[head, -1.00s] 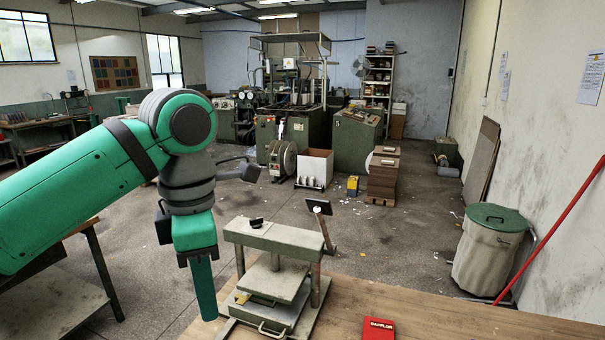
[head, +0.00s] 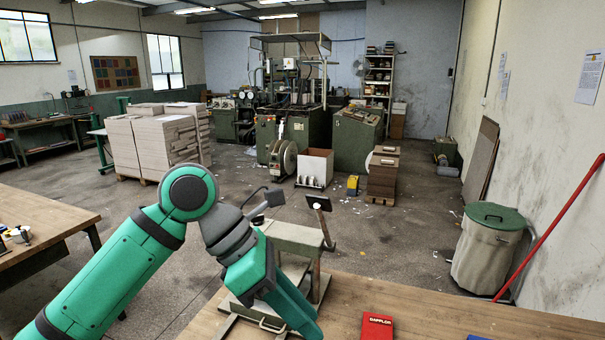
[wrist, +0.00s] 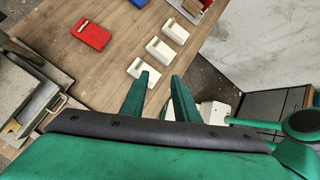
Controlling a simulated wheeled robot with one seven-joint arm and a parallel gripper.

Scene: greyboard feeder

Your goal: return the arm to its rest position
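My green arm in the head view rises from the lower left to a rounded joint, and its forearm slopes down to the right. My gripper (head: 305,322) is at the bottom, in front of the grey press (head: 290,235) and partly covering it. In the wrist view my gripper (wrist: 163,78) shows two green fingers set apart, with nothing held between them. The fingers point over a wooden table (wrist: 118,58). A dark band and green body part of mine fill the lower part of that view.
A red box (head: 377,327) lies on the table right of my gripper. Several white boxes (wrist: 160,50) lie in a row near the fingertips in the wrist view. Stacked boards (head: 140,145) stand behind my arm. A lidded bin (head: 487,255) stands at right.

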